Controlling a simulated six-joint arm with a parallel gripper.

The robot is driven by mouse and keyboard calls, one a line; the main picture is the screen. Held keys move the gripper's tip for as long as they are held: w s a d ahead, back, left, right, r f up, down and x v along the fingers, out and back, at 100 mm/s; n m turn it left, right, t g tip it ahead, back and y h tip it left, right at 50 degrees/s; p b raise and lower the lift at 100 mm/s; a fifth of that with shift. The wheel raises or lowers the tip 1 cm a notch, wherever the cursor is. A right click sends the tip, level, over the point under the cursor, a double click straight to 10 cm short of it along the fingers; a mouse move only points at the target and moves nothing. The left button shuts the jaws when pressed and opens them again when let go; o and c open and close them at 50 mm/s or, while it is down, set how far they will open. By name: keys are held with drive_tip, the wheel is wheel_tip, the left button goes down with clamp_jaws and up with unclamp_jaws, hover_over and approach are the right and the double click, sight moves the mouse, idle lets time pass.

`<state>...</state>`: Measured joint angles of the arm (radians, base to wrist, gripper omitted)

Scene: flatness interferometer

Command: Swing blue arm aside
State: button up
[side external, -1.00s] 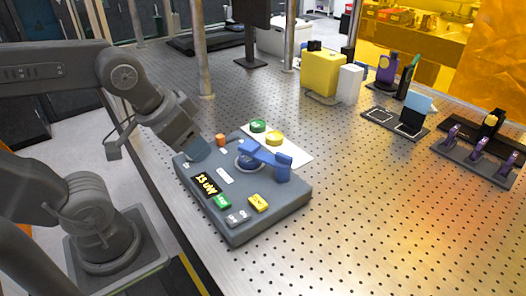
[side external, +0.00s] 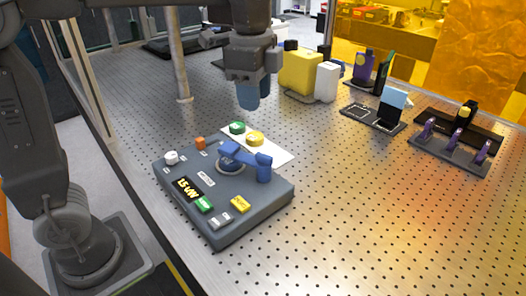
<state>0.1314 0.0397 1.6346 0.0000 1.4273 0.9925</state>
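The blue arm (side external: 262,169) is on top of the grey instrument box (side external: 262,212). It reaches from near a round dark blue disc (side external: 231,165) toward the box's back right edge, where it ends in an upright blue knob. My gripper (side external: 254,104) points down in the air above and behind the box, with blue fingertips. It touches nothing that I can see. The fingers overlap in this view, so I cannot tell whether they are open or shut.
A white sheet with a green disc (side external: 237,128) and a yellow disc (side external: 255,139) lies behind the box. An orange knob (side external: 200,143) and a white knob (side external: 171,157) stand on the box. The table in front right is clear.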

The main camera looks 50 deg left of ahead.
sight(263, 155)
drive_tip(key=shift+m, duration=0.7)
drive_tip(key=f, duration=0.4)
drive_tip(key=w+f, duration=0.1)
drive_tip(key=f, duration=0.9)
drive_tip(key=shift+w+d, duration=0.2)
drive_tip(key=shift+d, duration=0.1)
clamp_jaws()
